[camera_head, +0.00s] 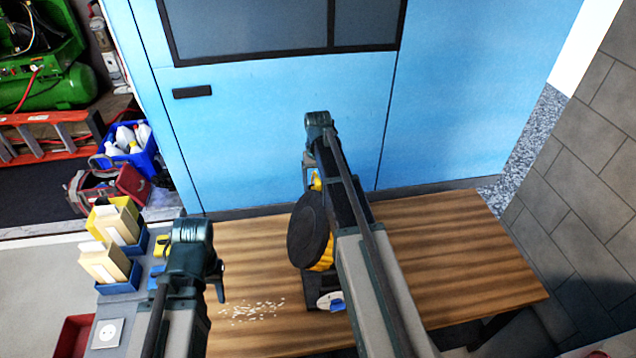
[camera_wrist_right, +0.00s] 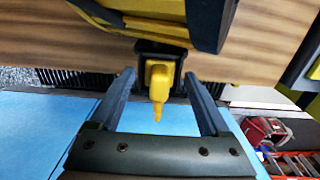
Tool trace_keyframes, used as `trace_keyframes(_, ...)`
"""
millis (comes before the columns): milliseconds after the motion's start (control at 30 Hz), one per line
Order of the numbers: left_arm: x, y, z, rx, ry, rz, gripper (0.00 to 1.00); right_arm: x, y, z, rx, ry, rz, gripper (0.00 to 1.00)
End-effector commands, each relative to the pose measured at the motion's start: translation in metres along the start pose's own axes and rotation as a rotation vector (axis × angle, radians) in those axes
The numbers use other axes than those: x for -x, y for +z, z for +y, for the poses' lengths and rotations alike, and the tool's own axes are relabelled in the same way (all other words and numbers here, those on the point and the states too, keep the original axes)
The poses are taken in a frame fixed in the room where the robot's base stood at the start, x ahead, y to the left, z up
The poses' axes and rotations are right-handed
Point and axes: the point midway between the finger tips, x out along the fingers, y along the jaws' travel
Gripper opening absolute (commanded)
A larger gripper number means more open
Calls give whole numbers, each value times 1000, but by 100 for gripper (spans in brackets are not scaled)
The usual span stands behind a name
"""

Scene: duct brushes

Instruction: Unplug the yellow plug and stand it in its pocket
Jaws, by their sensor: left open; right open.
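The yellow plug (camera_wrist_right: 158,85) sits in a black socket (camera_wrist_right: 160,50) on the side of the black and yellow reel (camera_head: 311,232). In the right wrist view its narrow tip points toward my gripper. A bit of yellow, seemingly this plug, shows in the head view (camera_head: 315,182) beside my right arm. My right gripper (camera_wrist_right: 160,92) is open, with one finger on each side of the plug and gaps visible. My left gripper (camera_head: 218,283) appears empty over the left end of the table; its fingers are mostly hidden. I cannot tell which place is the plug's pocket.
The wooden table (camera_head: 450,255) is clear at right; pale crumbs (camera_head: 252,311) lie at its left. Blue holders with cartons (camera_head: 117,225) and a white outlet (camera_head: 107,333) line the left edge. A blue cabinet wall (camera_head: 270,120) stands behind. A red bin (camera_head: 73,337) is at lower left.

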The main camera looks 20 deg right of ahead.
Motion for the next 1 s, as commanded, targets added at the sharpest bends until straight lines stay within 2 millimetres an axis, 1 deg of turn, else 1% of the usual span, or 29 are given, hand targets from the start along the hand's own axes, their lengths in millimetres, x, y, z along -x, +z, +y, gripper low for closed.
trace_keyframes(267, 33, 2, -3, 0, 0, 0, 45, 33, -1, 0, -1, 1, 5, 84)
trace_keyframes(800, 116, 7, -11, -1, 0, 0, 45, 117, -1, 0, -2, 2, 11, 84)
trace_keyframes(900, 128, 8, -12, -2, 0, 0, 45, 129, -1, 0, -2, 2, 12, 84)
trace_keyframes(1000, 135, 8, -13, -2, 0, 0, 45, 136, -1, 0, -2, 2, 12, 84)
